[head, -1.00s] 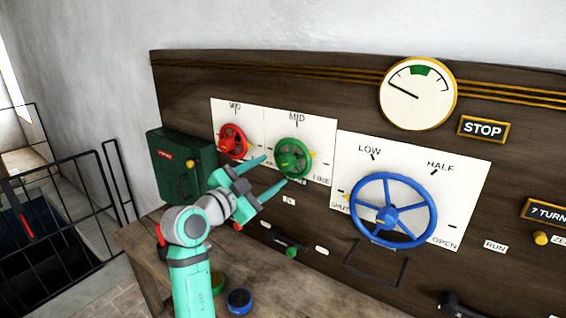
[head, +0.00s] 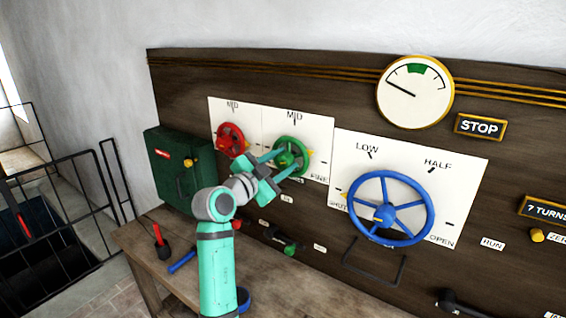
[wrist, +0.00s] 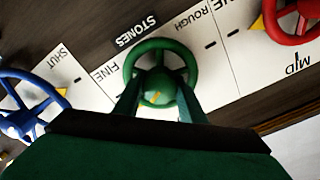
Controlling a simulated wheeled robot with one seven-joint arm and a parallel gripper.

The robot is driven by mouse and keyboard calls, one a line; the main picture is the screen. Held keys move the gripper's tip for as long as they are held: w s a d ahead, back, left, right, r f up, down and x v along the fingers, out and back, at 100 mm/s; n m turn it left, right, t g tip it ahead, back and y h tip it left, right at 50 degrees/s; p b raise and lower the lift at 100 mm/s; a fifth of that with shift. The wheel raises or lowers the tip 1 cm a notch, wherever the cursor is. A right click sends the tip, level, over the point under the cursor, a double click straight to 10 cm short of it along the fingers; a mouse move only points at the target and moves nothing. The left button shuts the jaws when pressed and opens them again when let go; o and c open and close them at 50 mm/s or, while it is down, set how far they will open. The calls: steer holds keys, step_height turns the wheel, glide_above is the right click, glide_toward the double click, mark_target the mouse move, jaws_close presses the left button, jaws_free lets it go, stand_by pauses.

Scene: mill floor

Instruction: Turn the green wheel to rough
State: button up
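The green wheel (head: 290,143) is mounted on a white panel with MID above it and FINE at its lower right. A small yellow mark shows at its right side in the head view. The wrist view is upside down and shows the green wheel (wrist: 160,46) between the words FINE (wrist: 105,71) and ROUGH (wrist: 198,17). My gripper (head: 286,165) is open, its two fingers reaching to the wheel, one on either side of the hub. Whether the fingers touch the wheel or its spokes I cannot tell. The gripper covers part of the wheel.
A red wheel (head: 230,140) is close by on the left, and a larger blue wheel (head: 388,240) is on the right. A dark green box (head: 170,175) is at the board's left end. The wooden bench (head: 150,235) below holds a red-handled tool (head: 158,240) and a blue-handled one (head: 182,262).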

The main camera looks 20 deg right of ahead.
steer(key=shift+c, duration=1.3)
